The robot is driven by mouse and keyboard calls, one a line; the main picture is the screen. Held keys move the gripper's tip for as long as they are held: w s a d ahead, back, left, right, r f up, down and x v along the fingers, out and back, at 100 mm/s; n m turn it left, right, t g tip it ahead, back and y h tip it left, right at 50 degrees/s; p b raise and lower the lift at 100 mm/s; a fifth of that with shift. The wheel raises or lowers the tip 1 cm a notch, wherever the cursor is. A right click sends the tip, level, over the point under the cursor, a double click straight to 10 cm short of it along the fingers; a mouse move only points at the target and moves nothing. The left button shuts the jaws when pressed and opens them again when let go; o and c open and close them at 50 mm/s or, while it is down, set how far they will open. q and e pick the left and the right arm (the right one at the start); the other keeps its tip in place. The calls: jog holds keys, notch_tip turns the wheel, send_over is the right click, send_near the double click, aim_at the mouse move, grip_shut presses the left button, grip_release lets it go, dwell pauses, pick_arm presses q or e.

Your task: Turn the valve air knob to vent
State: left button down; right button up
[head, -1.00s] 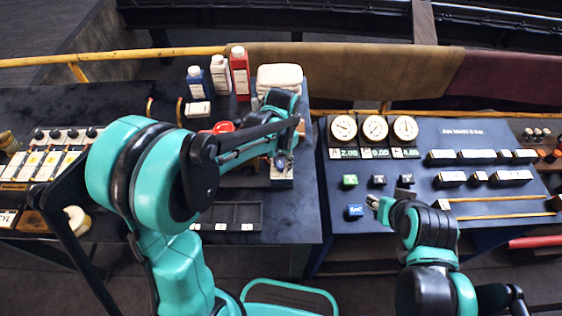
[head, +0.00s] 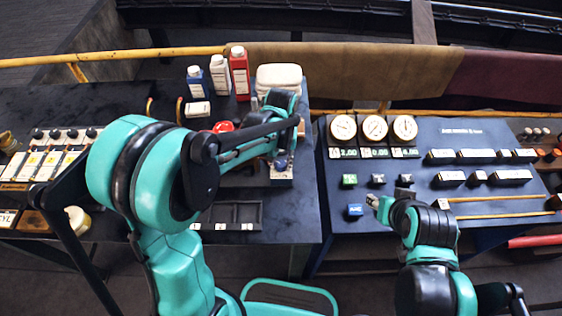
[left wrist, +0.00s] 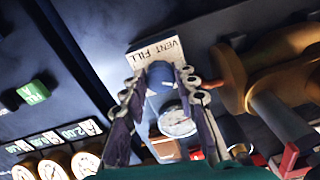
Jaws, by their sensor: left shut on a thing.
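The valve air knob (left wrist: 160,76) is blue and sits between the two fingers of my left gripper (left wrist: 160,92) in the left wrist view. The fingers are shut on it. A white plate (left wrist: 153,50) lettered VENT and FILL shows just beyond the knob; the knob's pointing direction is hidden. In the head view my left gripper (head: 281,163) is at the right edge of the left bench, over the pale plate (head: 281,178). My right gripper (head: 374,201) hovers by the blue button of the right console; its fingers are too small to judge.
A brass fitting (left wrist: 235,80) stands close to the left gripper. Bottles (head: 239,73) and a folded white cloth (head: 279,77) stand behind my left arm. An empty-looking dark tray (head: 248,214) lies in front. The right console has three gauges (head: 374,127) and several buttons.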

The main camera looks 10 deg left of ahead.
aim_at(281, 164)
dwell(0.3)
pick_arm(q)
jog(key=c, duration=1.2)
grip_release()
jog(key=shift+o, duration=0.2)
jog(key=shift+r, duration=0.1)
notch_tip(281, 164, up, 12)
jog(key=s+a+f+t+b, duration=0.1)
jog(key=s+a+f+t, duration=0.2)
jog(key=s+a+t, duration=0.4)
jog(key=s+a, duration=0.1)
jog(key=s, duration=0.5)
jog(key=shift+s+m+b, duration=0.3)
jog(key=shift+s+b, duration=0.05)
